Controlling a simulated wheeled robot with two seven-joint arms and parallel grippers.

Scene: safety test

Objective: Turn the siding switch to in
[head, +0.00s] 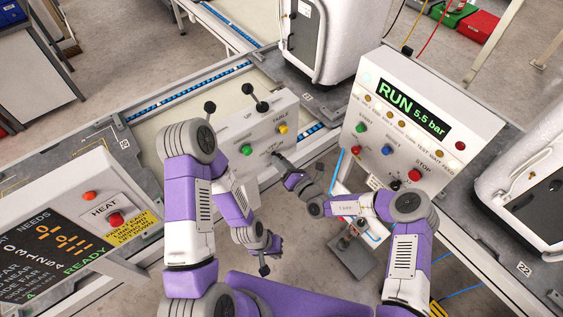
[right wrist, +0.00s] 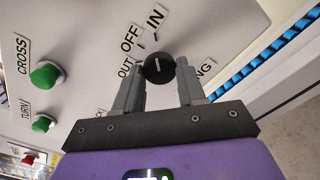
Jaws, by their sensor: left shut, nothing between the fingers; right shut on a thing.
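The siding switch is a round black knob (right wrist: 158,68) on a pale panel, seen in the right wrist view. OUT, OFF and IN labels sit around it, and a label ending in "NG" is partly hidden by a finger. A short white mark on the knob points roughly up the picture, near the IN side; its exact setting is hard to tell. My right gripper (right wrist: 155,85) is shut on the knob, one finger on each side. In the head view the right gripper (head: 278,158) reaches the middle panel (head: 222,152). My left gripper (head: 264,268) is shut and empty, low and away from the panels.
Green buttons labelled CROSS (right wrist: 46,75) and TURN (right wrist: 43,124) lie left of the knob. A RUN console (head: 408,125) stands right, a HEAT console (head: 75,215) left. Floor shows between the arms.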

